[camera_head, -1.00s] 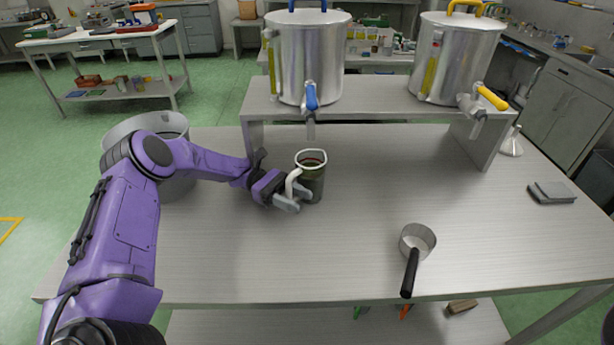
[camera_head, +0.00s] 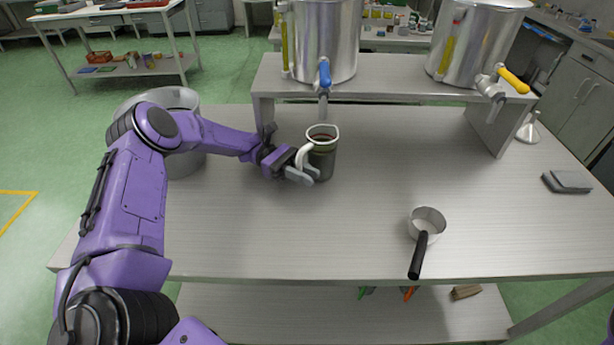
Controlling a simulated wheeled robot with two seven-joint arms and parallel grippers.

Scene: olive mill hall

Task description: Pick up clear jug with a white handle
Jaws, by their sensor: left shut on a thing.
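The clear jug (camera_head: 323,155) has a white handle and a white rim, and dark greenish contents show through its wall. It stands upright at the table's middle, in front of the raised shelf; I cannot tell whether its base touches the table. My left gripper (camera_head: 307,174) reaches in from the left and is shut on the jug's white handle, with its fingers low beside the jug's left side. My right gripper is not in view.
Two steel tanks with a blue tap (camera_head: 325,74) and a yellow tap (camera_head: 512,80) stand on the raised shelf (camera_head: 400,92). A small pan (camera_head: 428,218) with a black handle lies front right. Grey pads (camera_head: 567,181) lie far right. A large pot (camera_head: 187,158) stands behind my left arm.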

